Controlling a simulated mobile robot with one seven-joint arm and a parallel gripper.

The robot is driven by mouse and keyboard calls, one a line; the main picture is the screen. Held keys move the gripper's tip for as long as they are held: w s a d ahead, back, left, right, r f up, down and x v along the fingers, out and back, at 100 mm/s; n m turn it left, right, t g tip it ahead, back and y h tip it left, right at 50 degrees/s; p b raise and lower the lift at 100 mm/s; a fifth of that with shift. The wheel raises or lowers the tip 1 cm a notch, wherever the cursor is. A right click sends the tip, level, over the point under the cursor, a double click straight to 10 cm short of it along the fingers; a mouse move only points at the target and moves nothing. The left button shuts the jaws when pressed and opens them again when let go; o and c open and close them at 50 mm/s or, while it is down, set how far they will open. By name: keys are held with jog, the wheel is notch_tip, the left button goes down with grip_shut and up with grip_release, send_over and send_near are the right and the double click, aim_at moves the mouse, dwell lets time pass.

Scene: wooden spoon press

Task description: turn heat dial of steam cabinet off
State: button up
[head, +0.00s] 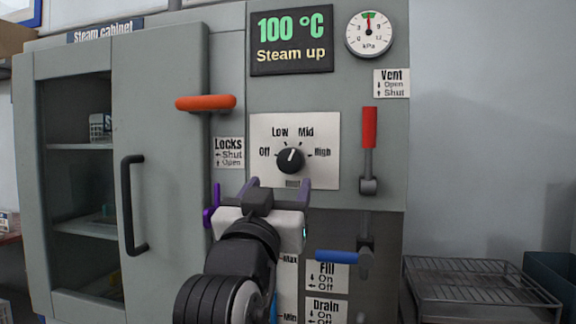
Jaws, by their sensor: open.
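The steam cabinet (165,70) fills the left and middle of the head view. Its black round heat dial (290,161) sits on a pale plate (325,178) marked Off, Low, Mid and High. The dial's white mark points up and slightly right, toward Mid. My gripper (277,187) is just below the dial, with its two purple-grey fingers apart and nothing seen between them. I cannot tell how far the fingertips are from the panel. My gripper and arm hide part of the panel below the plate.
The display (291,41) reads 100 °C, Steam up. An orange handle (206,102) sticks out left of the dial; a red lever (369,128) stands upright on the right. A blue lever (337,257) points left below. A wire rack (480,285) stands at lower right.

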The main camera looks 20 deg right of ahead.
aim_at(289, 165)
jog(key=x, duration=0.8)
jog(key=shift+a+p, duration=0.1)
jog(key=shift+p, duration=0.25)
jog(key=shift+c, duration=0.4)
jog(key=c, duration=0.9)
